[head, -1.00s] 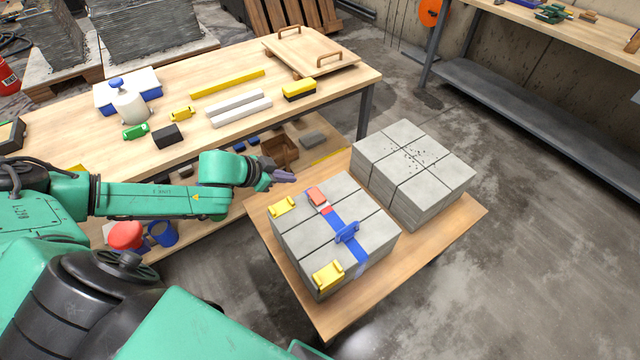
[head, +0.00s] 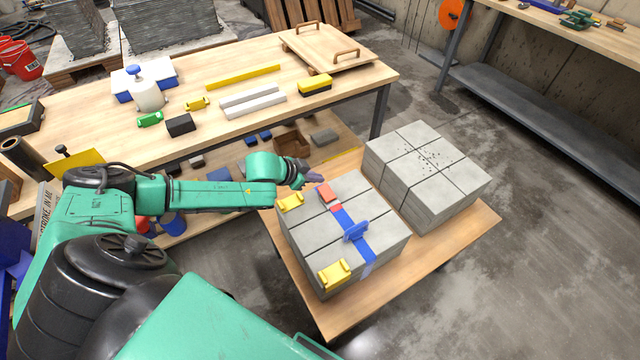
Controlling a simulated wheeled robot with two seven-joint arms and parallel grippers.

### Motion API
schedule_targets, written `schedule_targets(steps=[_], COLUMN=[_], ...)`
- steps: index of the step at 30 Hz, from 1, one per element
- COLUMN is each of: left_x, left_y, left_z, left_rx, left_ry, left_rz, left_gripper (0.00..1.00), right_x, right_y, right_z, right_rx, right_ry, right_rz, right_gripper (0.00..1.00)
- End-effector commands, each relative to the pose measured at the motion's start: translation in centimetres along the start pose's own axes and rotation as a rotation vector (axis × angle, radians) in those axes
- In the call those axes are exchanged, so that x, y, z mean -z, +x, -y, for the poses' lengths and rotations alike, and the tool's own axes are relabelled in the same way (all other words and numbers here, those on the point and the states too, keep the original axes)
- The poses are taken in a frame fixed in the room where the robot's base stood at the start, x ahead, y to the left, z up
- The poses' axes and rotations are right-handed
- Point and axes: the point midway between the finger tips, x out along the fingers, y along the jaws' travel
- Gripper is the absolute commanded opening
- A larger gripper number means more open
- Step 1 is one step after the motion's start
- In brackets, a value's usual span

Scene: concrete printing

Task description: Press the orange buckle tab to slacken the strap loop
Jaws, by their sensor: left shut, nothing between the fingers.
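The orange-red buckle tab (head: 327,194) lies on top of the near concrete block stack (head: 318,229), at the far end of the blue strap (head: 343,217). The strap runs across the top and down the near side. A raised blue piece (head: 356,231) stands on it. Yellow corner pieces sit at the left edge (head: 289,202) and the near edge (head: 334,273). My left gripper (head: 312,179) is shut and empty, just beyond the tab in the picture; I cannot tell the exact gap. My right gripper is out of view.
A second block stack (head: 428,172) with dark specks stands right of the strapped one on the low wooden table (head: 440,245). Behind is a workbench (head: 330,105) with a wooden tray (head: 325,50), bars and small blocks. Open floor lies to the right.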

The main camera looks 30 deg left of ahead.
Motion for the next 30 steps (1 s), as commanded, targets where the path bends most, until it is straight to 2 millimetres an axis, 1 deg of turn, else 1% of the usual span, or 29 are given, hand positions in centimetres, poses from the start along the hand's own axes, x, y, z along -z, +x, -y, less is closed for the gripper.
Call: schedule_targets(steps=[1, 3, 6, 9, 13, 21, 26, 30], left_x=[0.2, 0.2, -1.5, -2.3, -2.8, -2.9, -4.1, -3.9], left_y=[1.2, 2.7, 4.0, 4.9, 5.3, 5.3, 6.5, 6.3], left_z=[-0.1, -0.1, -0.1, 0.0, -0.1, 0.0, -0.3, -0.2], left_rx=[-0.001, -0.001, -0.001, 0.000, -0.001, -0.001, -0.001, 0.000], left_ry=[-0.003, -0.001, -0.002, -0.001, -0.001, -0.001, -0.003, -0.001], left_rz=[-0.004, -0.004, 0.002, 0.000, -0.001, -0.001, 0.001, 0.002], left_gripper=[0.00, 0.00, 0.00, 0.00, 0.00, 0.00, 0.00, 0.00], right_x=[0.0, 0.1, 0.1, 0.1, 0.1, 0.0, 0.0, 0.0], right_y=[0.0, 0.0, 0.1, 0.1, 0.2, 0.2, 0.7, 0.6], right_z=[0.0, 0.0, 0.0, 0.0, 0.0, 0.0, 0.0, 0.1], right_rx=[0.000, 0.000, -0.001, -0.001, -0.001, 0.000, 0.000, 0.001], right_ry=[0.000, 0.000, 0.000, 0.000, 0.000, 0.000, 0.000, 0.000], right_rz=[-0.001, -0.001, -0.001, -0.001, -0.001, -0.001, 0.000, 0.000], right_gripper=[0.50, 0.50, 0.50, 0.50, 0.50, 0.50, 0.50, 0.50])
